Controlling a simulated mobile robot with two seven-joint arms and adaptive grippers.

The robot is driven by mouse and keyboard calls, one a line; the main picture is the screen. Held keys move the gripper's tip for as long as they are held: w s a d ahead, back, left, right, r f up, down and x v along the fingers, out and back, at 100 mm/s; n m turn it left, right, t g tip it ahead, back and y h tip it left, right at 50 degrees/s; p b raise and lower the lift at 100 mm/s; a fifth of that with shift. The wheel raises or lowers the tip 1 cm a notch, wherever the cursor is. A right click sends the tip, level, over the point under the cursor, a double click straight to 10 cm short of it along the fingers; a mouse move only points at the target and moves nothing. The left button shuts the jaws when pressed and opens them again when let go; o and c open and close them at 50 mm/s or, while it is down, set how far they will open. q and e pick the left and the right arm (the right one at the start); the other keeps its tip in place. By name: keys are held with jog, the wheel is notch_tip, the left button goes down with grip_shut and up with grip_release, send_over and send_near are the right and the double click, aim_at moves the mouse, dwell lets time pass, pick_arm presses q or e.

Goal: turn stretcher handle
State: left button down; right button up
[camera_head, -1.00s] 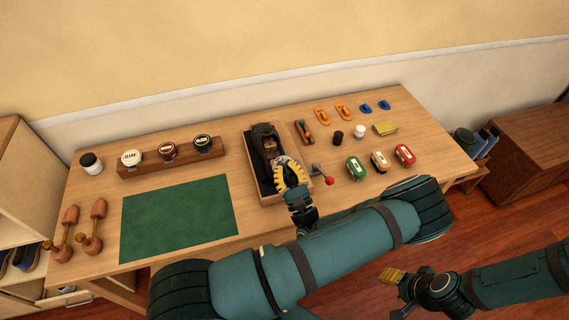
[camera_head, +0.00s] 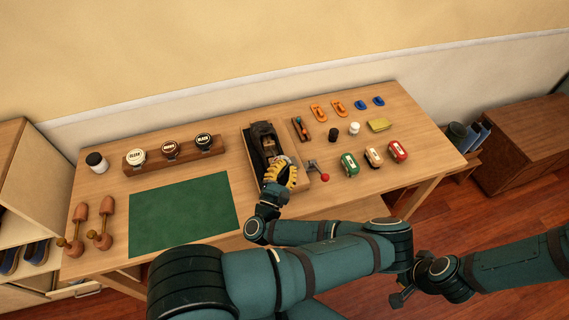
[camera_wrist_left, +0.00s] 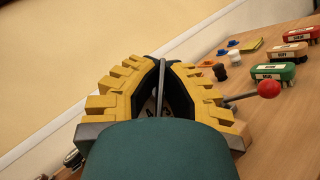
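A dark shoe (camera_head: 262,134) sits in an open wooden box (camera_head: 306,184) on the table. A short crank with a red knob (camera_head: 325,177) sticks out at the box's right; the knob (camera_wrist_left: 268,88) also shows in the left wrist view. My left gripper (camera_head: 288,168), with yellow ridged fingers, is over the box's near end, left of the knob. In the left wrist view, a thin grey metal rod (camera_wrist_left: 162,82) runs between its fingers, whose tips lie close to it; I cannot tell whether they touch it.
A green mat (camera_head: 185,215) lies left of the box, with wooden shoe trees (camera_head: 104,225) beyond it. Polish tins stand in a wooden rack (camera_head: 134,169) behind the mat. Green, cream and red brushes (camera_head: 397,151) lie to the right. The table's front right is clear.

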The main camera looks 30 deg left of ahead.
pick_arm(q)
jog(key=shift+f+m+g+h, duration=0.15)
jog(key=shift+m+g+h, duration=0.45)
jog(key=shift+m+h, duration=1)
jog(key=shift+m, duration=0.3)
jog(key=c, duration=1.1)
grip_release()
jog(key=shift+c, duration=0.2)
notch_tip(320, 180, up, 10)
jog(key=shift+r, duration=0.1)
